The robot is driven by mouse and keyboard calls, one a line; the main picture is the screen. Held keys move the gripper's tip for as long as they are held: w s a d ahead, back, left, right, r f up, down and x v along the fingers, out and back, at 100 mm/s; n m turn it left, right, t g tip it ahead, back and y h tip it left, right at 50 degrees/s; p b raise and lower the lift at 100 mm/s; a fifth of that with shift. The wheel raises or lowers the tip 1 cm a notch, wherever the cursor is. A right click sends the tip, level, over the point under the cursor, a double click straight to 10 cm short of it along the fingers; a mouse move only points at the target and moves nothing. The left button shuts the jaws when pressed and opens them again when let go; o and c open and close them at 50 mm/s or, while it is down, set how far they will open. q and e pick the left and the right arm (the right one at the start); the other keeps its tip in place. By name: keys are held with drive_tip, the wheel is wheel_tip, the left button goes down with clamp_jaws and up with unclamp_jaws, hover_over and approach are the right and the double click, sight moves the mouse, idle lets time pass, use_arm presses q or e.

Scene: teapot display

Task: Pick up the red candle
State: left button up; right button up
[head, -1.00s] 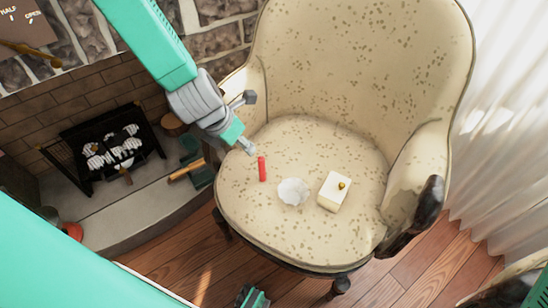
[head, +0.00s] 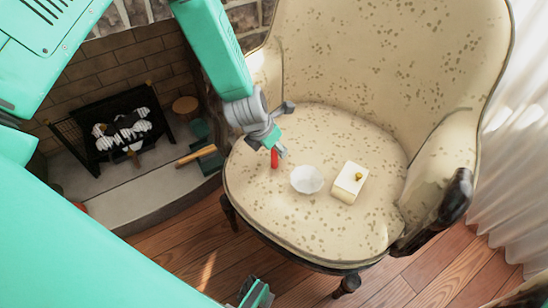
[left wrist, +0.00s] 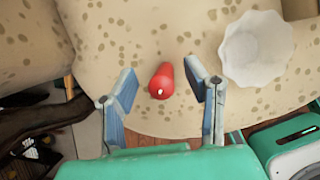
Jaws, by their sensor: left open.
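The red candle (head: 274,160) stands on the seat of the cream spotted armchair (head: 300,235), left of a white scalloped bowl (head: 307,180). My left gripper (head: 279,150) is over the candle and hides its upper part in the head view. In the left wrist view the red candle (left wrist: 161,84) is seen from above, between the two open fingers of my left gripper (left wrist: 161,76). A gap shows on each side of the candle. My right gripper cannot be made out.
A cream box with a gold knob (head: 350,182) sits right of the bowl on the seat. The white bowl (left wrist: 256,48) is just right of the right finger in the left wrist view. The chair's back and arms enclose the seat. A fireplace (head: 120,140) is at left.

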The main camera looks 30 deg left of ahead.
use_arm(q)
drive_tip(key=shift+d, duration=0.1)
clamp_jaws()
drive_tip(key=shift+r, duration=0.1)
